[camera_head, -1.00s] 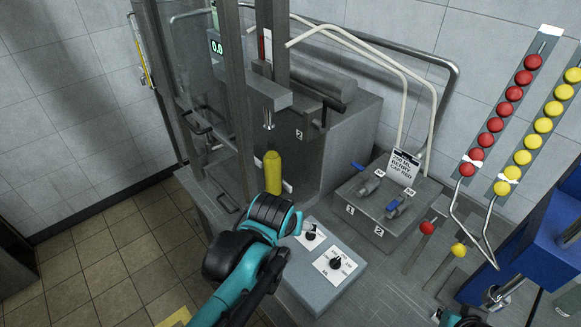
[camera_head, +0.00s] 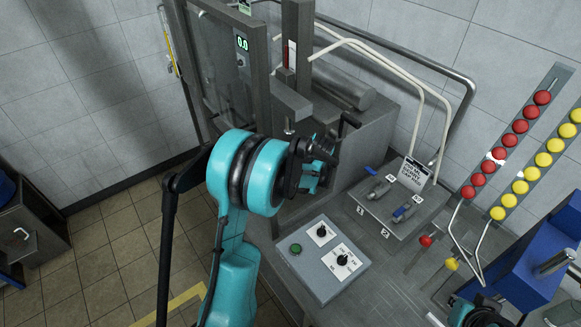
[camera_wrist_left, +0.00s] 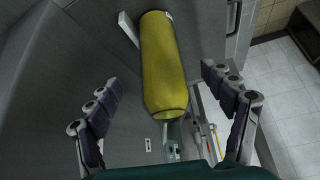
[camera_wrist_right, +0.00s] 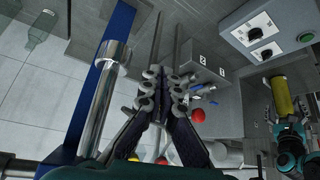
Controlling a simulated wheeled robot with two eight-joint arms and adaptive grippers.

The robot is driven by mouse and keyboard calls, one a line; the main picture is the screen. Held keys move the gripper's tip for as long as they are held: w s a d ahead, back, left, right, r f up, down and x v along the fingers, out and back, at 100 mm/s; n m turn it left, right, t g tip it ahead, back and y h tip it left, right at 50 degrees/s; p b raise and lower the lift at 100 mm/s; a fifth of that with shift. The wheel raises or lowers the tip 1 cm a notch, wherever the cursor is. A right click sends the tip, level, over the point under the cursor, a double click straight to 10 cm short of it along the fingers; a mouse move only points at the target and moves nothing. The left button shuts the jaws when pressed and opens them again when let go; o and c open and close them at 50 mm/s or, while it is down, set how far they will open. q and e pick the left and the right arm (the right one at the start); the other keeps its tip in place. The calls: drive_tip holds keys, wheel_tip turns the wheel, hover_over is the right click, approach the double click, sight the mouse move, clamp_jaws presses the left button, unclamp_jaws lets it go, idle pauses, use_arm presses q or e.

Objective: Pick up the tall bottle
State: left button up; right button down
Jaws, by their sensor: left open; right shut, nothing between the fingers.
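A tall yellow bottle (camera_wrist_left: 165,65) shows in the left wrist view, between and beyond the spread fingers of my left gripper (camera_wrist_left: 167,98). The fingers stand apart from it on both sides. The bottle (camera_wrist_right: 283,97) also shows at the right of the right wrist view, close to my left gripper. In the head view my left arm and gripper (camera_head: 318,165) hide the bottle. My right gripper (camera_wrist_right: 166,75) is shut and empty, away from the bottle; in the head view its arm shows only at the lower right edge.
A control box (camera_head: 320,262) with knobs and a green button lies right of my left arm. A valve block (camera_head: 385,205) stands behind it. Red and yellow ball racks and a blue frame (camera_head: 545,245) stand right. A clear bottle (camera_wrist_right: 42,30) shows in the right wrist view.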

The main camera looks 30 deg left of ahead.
use_arm(q)
drive_tip(key=x, duration=0.8)
drive_tip(key=shift+w+a+b, duration=0.15)
drive_tip(key=shift+a+b, duration=0.05)
drive_tip(key=shift+b, duration=0.2)
drive_tip(key=shift+r, duration=0.1)
clamp_jaws()
drive_tip(key=shift+r, duration=0.2)
